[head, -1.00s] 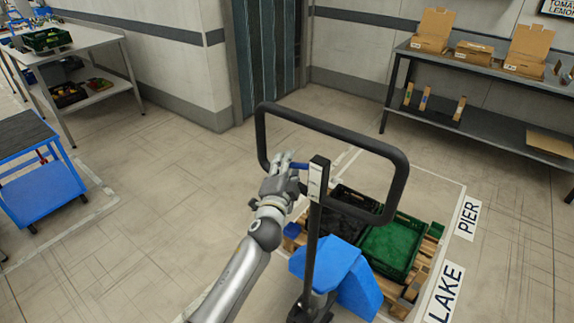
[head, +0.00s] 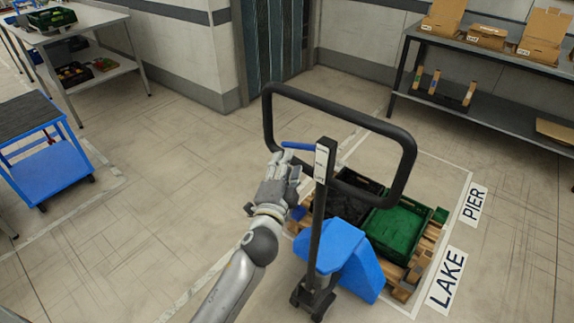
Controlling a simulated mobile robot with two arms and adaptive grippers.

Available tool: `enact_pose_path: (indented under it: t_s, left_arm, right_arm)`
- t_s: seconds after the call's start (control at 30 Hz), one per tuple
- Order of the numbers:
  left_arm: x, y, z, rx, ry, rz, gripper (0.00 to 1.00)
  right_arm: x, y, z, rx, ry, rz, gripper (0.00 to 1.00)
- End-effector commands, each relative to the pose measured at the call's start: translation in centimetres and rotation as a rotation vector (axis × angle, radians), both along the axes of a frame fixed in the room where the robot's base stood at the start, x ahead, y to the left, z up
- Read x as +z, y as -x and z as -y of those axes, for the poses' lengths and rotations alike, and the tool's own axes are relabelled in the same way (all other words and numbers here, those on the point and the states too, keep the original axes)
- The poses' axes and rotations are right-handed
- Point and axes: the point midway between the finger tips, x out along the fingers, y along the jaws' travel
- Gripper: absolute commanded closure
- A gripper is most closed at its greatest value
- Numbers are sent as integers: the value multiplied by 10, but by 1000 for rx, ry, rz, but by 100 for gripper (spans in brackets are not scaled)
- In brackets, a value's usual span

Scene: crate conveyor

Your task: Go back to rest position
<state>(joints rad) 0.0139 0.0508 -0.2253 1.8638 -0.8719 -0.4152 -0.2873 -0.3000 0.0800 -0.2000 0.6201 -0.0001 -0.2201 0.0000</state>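My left gripper (head: 283,163) is at the middle of the view, just left of the pallet jack's dark post. It is just below the blue lever (head: 298,146) on that post, and I see nothing held in it. I cannot tell whether its fingers are open or shut. The pallet jack has a large black loop handle (head: 408,165) and a blue body (head: 345,252). My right gripper is not in view.
Behind the jack, a green crate (head: 400,228) and a black crate (head: 352,190) sit on a wooden pallet (head: 428,250). A blue cart (head: 50,172) stands left. A shelf with cardboard boxes (head: 487,36) stands back right. The floor left of my arm is clear.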

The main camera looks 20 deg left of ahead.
Motion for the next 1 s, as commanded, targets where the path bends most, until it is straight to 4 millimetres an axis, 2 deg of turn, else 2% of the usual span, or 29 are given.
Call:
enact_pose_path:
  t_s: [0.23,0.3,0.37,0.47,0.57,0.6,0.67,0.7,0.77,0.8,0.87,0.9,0.97,1.0]
  left_arm:
    - [-1,0,0,-1,1,-2,63]
    - [-11,0,0,-4,10,-20,63]
    - [-29,0,1,-9,25,-54,63]
    - [-84,4,3,-21,72,-153,63]
    - [-157,18,4,-27,145,-288,63]
    - [-187,26,4,-26,176,-344,63]
    - [-231,42,4,-20,224,-427,63]
    - [-259,54,4,-13,256,-481,63]
    - [-301,76,2,3,306,-561,63]
    - [-327,92,1,16,339,-614,63]
    - [-365,118,-1,40,387,-690,63]
    - [-389,138,-3,59,420,-742,63]
    - [-423,169,-6,92,469,-815,63]
    - [-445,191,-8,117,500,-864,63]
  right_arm:
    - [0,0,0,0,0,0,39]
    - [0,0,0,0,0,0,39]
    - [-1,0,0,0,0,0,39]
    - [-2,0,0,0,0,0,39]
    - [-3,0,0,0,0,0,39]
    - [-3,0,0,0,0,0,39]
    - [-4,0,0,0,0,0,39]
    - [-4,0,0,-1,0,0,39]
    - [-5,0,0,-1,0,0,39]
    - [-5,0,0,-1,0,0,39]
    - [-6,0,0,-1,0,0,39]
    - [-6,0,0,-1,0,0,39]
    - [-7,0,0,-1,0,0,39]
    - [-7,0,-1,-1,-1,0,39]
